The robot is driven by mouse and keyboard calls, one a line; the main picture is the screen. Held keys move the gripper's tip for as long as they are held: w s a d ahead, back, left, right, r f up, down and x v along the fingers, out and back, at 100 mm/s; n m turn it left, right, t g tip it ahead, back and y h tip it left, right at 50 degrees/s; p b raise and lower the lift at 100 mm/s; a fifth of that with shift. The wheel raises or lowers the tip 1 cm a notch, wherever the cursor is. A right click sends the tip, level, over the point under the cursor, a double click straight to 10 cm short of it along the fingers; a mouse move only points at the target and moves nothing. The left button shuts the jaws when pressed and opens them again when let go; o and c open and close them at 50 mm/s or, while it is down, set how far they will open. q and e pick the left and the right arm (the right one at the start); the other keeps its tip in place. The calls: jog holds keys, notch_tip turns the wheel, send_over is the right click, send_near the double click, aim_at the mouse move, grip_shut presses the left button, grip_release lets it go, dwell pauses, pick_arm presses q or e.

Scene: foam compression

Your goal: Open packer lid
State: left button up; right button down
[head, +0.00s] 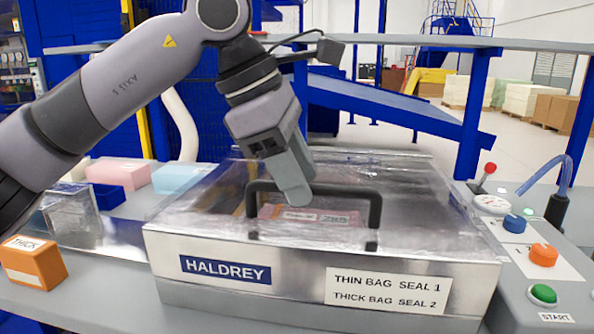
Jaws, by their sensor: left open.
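The packer (210,299) is a metal box with a HALDREY label, in the middle of the head view. Its clear lid (410,215) lies down over the chamber. A black bar handle (375,214) stands on the lid. My left gripper (297,196) points down at the handle's top bar, in front of its middle part. It is open, though its fingers overlap in this view, and I cannot tell whether they touch the bar. A pinkish packet (340,217) with a label shows through the lid. My right gripper is not in view.
An orange block marked THICK (32,262) sits at the left on the grey table. Pink (118,172) and light blue (180,178) foam blocks lie behind it.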

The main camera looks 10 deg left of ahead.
pick_arm(q)
grip_shut()
jog(key=shift+r, duration=0.1)
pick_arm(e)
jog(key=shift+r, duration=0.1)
